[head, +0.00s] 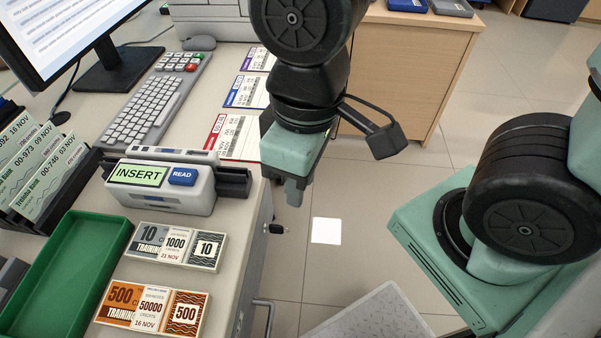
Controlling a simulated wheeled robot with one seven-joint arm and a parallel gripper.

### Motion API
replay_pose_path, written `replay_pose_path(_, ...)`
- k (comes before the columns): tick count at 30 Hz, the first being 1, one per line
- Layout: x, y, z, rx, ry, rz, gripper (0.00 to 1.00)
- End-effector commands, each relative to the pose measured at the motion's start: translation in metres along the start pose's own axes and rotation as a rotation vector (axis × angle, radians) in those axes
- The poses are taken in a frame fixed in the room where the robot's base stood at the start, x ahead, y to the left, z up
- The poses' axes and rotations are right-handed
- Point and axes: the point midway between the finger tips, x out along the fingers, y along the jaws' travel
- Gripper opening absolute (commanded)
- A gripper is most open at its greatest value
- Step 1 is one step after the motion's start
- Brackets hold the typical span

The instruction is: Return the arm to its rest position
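My arm comes down from the top of the head view, with its wrist hanging beside the right edge of the teller counter (226,232). My gripper (294,192) points down over the gap between the counter edge and the floor. It is seen nearly edge-on, so the spacing of its fingers is hidden. No object shows at its fingertips. A black bracket with a small camera-like block sticks out from my wrist to the right.
The counter holds a card reader (160,185) showing INSERT, a green tray (62,270), two banknote bundles (175,245) (152,308), a keyboard (155,105), a monitor (60,30) and printed cards (232,135). A wooden cabinet (420,75) stands behind. Tiled floor (375,240) lies open to the right.

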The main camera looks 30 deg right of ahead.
Motion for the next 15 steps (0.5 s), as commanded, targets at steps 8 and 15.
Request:
replay_pose_path(8,-0.011,0.0,-0.001,0.0,-0.001,-0.001,0.25)
replay_pose_path(15,-0.066,-0.003,-0.003,0.001,-0.001,-0.001,0.25)
